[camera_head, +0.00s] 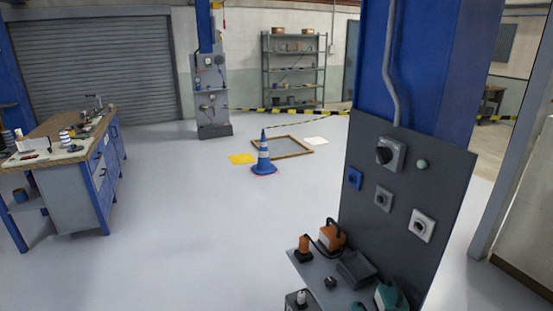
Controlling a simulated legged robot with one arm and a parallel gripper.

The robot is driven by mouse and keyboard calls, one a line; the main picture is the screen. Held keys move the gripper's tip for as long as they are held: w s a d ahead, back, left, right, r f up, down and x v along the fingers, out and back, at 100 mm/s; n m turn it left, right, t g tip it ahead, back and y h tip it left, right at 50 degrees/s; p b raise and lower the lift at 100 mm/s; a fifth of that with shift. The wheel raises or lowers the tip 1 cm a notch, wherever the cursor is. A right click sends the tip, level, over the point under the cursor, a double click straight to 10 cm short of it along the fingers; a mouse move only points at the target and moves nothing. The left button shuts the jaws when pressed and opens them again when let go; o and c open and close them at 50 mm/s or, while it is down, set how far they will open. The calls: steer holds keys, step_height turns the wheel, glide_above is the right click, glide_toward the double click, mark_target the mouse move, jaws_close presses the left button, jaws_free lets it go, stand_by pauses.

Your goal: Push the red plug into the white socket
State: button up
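An orange-red plug-like piece (304,249) stands at the left end of the grey shelf (316,275) at the foot of the dark panel. I take it for the red plug, and a black cable seems to run from it. A whitish square socket (422,226) with a dark centre is on the panel's lower right, with nothing in it. The plug is below and left of the socket, well apart from it. My gripper is not in view.
The panel (440,190) also holds a large grey socket (391,154), a blue one (354,179) and a smaller grey one (383,198). An orange box (332,237) and a dark tray (356,268) crowd the shelf. Floor left of the panel is clear up to the workbench (70,195).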

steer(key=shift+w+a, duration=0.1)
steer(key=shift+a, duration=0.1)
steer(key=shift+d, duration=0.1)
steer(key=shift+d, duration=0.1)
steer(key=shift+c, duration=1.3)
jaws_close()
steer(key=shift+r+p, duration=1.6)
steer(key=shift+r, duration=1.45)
